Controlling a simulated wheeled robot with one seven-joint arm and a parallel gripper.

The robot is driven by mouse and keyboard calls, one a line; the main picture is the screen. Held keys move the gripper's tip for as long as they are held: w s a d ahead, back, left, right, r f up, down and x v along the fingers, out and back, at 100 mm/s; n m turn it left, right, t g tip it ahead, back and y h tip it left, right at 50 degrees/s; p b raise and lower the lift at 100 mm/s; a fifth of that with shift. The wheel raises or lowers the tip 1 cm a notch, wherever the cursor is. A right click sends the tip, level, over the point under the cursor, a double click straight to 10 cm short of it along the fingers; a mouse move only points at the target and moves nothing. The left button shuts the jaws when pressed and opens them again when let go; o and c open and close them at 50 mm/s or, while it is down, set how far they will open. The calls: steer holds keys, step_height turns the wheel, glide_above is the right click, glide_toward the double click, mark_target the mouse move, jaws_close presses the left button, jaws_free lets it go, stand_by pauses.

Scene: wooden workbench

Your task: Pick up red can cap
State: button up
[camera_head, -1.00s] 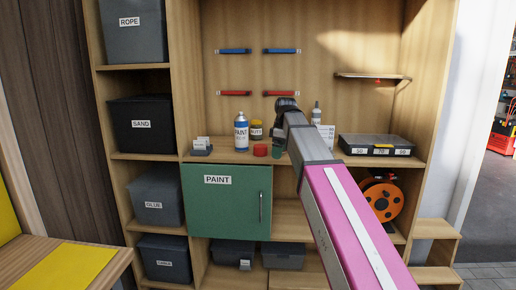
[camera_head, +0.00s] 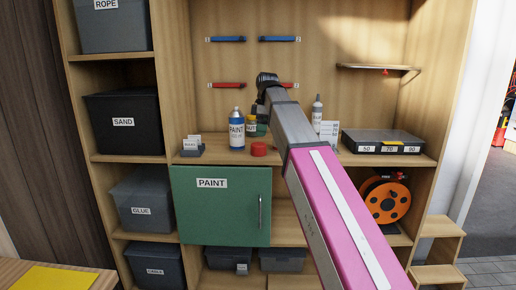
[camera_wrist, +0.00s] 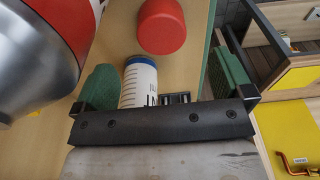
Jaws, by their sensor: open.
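The red can cap (camera_head: 259,149) sits on the shelf top, right of a blue and white paint can (camera_head: 237,132). In the wrist view the red cap (camera_wrist: 162,27) lies at the top, beyond my fingertips and apart from them. My gripper (camera_wrist: 163,68) is open, with green finger pads left and right. In the head view my gripper is mostly hidden by my arm, with a green part above the cap.
A grey holder (camera_head: 191,148) is at left, a black case (camera_head: 382,142) at right. The green PAINT door (camera_head: 221,205) is below. A large silver and red object (camera_wrist: 40,50) fills the wrist view's left.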

mark_target(259, 144)
steer(key=shift+a+f, duration=0.2)
steer(key=shift+f, duration=1.1)
steer(key=shift+a+f, duration=0.2)
steer(key=shift+f, duration=1.05)
steer(key=shift+a+f, duration=0.2)
steer(key=shift+f, duration=1.1)
steer(key=c, duration=1)
